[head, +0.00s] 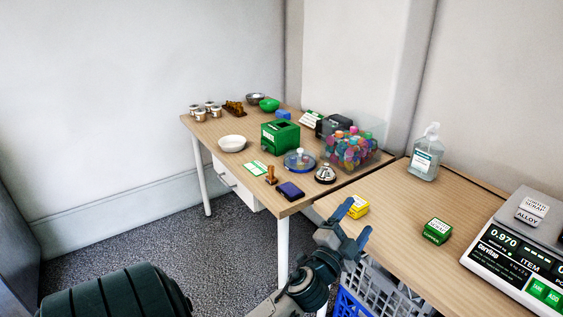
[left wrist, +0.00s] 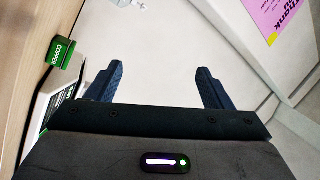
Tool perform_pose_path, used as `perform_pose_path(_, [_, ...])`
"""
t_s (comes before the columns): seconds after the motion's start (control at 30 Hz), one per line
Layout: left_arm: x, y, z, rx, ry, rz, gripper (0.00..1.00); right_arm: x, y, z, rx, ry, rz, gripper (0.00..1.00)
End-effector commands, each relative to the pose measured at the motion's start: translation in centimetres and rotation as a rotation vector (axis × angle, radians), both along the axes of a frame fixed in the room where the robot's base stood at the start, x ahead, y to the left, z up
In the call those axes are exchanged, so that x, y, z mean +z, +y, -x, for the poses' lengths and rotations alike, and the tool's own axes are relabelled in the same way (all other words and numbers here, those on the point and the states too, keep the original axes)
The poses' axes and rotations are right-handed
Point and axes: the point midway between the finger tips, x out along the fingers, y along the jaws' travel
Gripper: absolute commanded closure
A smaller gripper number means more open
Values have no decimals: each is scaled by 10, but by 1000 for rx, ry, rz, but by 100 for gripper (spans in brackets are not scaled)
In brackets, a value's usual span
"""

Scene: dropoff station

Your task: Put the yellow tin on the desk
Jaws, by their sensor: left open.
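The yellow tin (head: 358,207) is a small box-like tin on the near wooden table (head: 393,231), close to its left edge. My left gripper (head: 354,222) is open beside the tin, in front of it in the head view. Its fingers also show apart and empty in the left wrist view (left wrist: 158,84), where the yellow tin is not seen. The desk (head: 219,163), wooden with a white drawer, stands to the left behind the near table. My right gripper is not in view.
A green tin (head: 437,231), scale (head: 508,268) and pump bottle (head: 427,155) stand on the near table.

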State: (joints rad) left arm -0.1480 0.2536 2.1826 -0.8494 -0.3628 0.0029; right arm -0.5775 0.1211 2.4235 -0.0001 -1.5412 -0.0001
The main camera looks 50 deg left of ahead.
Motion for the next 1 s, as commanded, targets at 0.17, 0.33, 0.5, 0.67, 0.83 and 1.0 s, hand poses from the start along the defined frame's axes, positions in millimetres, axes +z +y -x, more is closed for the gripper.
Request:
perform_pose_path(0.17, [-107,19,64,186,382,424,26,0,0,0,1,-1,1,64])
perform_pose_path(0.33, [-197,-4,154,320,810,736,26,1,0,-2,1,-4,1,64])
perform_pose_path(0.5, [-237,-39,233,385,1140,899,26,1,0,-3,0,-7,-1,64])
perform_pose_path(0.67, [-246,-55,265,401,1276,952,26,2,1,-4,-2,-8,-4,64])
perform_pose_path(0.83, [-247,-56,268,404,1290,956,26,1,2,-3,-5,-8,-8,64])
perform_pose_path(1.0, [-247,-56,267,404,1288,955,26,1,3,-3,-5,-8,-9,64])
